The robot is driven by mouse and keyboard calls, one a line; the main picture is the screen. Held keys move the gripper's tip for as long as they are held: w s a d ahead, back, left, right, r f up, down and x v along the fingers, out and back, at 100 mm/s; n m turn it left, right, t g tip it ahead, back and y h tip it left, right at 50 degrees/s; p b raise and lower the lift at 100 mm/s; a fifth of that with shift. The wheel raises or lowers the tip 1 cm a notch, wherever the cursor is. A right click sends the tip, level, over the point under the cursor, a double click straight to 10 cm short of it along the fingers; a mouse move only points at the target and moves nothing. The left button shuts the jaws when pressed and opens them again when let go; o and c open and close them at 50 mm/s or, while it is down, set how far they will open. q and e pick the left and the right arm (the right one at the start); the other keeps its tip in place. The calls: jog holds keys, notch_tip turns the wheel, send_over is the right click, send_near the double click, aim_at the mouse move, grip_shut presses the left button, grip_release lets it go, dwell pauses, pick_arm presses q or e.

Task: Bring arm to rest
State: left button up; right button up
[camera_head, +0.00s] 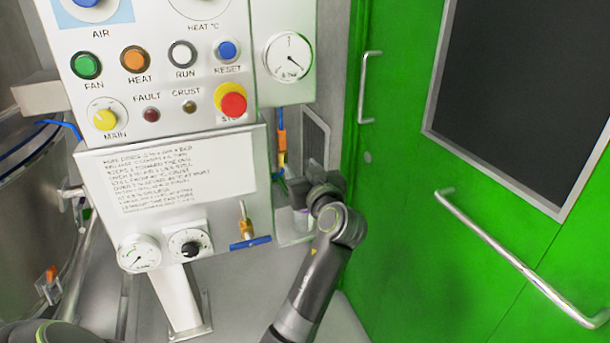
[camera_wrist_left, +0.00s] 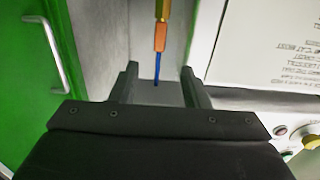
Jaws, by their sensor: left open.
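My left arm reaches up from the bottom middle of the head view. Its dark left gripper (camera_head: 318,190) is beside the right edge of the white control panel (camera_head: 262,190), in the gap before the green door. In the left wrist view the two fingers (camera_wrist_left: 160,88) stand apart with nothing between them. An orange and brass fitting with a blue line (camera_wrist_left: 159,40) is beyond the fingertips; I cannot tell how far. My right gripper is not in view.
A green door (camera_head: 400,240) with long metal handles (camera_head: 515,255) fills the right side. The panel carries buttons, gauges, a red stop knob (camera_head: 232,103) and a blue-handled valve (camera_head: 250,243). A steel vessel (camera_head: 30,230) stands at the left.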

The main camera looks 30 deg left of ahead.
pick_arm(q)
jog(key=shift+s+d, duration=0.5)
jog(key=shift+d, duration=0.05)
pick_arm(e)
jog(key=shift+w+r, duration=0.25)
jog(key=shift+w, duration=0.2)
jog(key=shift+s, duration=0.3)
